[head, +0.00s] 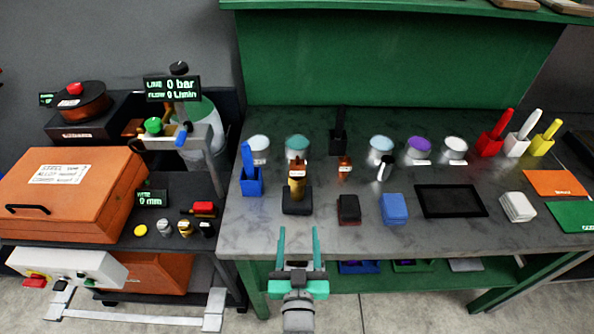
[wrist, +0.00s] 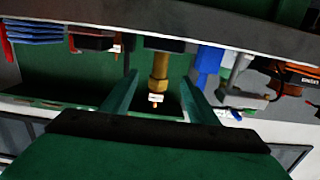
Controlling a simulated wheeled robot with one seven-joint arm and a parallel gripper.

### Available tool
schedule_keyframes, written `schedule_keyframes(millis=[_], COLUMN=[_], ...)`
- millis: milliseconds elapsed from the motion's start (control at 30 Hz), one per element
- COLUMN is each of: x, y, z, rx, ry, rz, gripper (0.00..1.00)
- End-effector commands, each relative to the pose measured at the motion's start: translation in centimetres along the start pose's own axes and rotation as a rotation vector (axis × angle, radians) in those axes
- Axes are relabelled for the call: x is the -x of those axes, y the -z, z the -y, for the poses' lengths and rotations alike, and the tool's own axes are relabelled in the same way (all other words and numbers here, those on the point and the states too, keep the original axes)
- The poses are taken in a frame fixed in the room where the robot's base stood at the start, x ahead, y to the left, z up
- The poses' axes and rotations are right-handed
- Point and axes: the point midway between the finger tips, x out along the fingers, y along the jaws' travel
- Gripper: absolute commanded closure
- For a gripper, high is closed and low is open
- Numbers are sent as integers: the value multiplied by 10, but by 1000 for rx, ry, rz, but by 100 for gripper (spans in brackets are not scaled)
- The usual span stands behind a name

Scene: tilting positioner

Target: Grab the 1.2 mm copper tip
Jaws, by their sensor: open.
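Two small copper-coloured pieces with white labels stand on the grey bench, their print too small to read, so I cannot tell which is the 1.2 mm tip. One copper piece (head: 344,162) is mid-bench. The other shows in the wrist view (wrist: 155,105), beyond a brass nozzle (wrist: 160,68); in the head view that nozzle (head: 297,187) stands upright in a black block (head: 297,207) and partly hides it. My gripper (head: 299,235) is open and empty at the bench's front edge, apart from both; its fingers (wrist: 158,88) frame the nozzle in the wrist view.
A blue holder (head: 251,183) stands left of the nozzle. A dark red block (head: 349,209) and blue pads (head: 393,208) lie to the right. Several lidded jars, one with a purple top (head: 418,147), line the back. A black tray (head: 450,201) lies further right.

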Motion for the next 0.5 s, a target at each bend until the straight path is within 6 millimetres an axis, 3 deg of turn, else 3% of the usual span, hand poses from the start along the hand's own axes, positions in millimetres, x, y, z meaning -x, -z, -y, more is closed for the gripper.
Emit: schedule_keyframes(millis=[33,200,333,500], x=[-16,-54,-71,-82], y=[18,61,84,99], z=[-1,-1,0,0], rx=[0,-2,-2,-3], ry=[-1,1,3,4], rz=[-21,-49,-61,-66], gripper=[46,46,46,46])
